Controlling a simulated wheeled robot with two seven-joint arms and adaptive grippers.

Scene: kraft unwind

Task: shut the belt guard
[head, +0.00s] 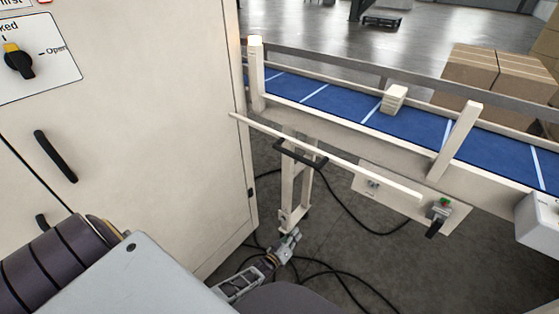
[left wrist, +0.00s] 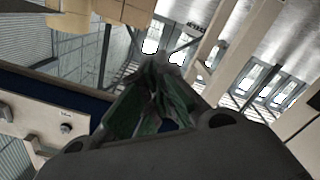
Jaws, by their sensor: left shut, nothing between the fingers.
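The belt guard seems to be the pale bar (head: 375,176) with a black handle (head: 300,153), in front of the conveyor's near side in the head view. It stands out from the belt; how it is hinged is unclear. My left gripper (head: 293,236) is low, below the handle in the picture and apart from it. It is shut and empty. Its dark fingers (left wrist: 152,98) meet in the left wrist view. The blue conveyor belt (head: 340,103) runs behind the bar, and a pale upright post (head: 455,140) rises from its near side. My right gripper is not in view.
A white cabinet (head: 150,130) with black handles and a rotary switch (head: 18,62) fills the left. A pale plate with a small black-levered device (head: 438,215) sits at the right. Black cables (head: 335,285) lie on the floor. Cardboard boxes (head: 495,75) stand behind.

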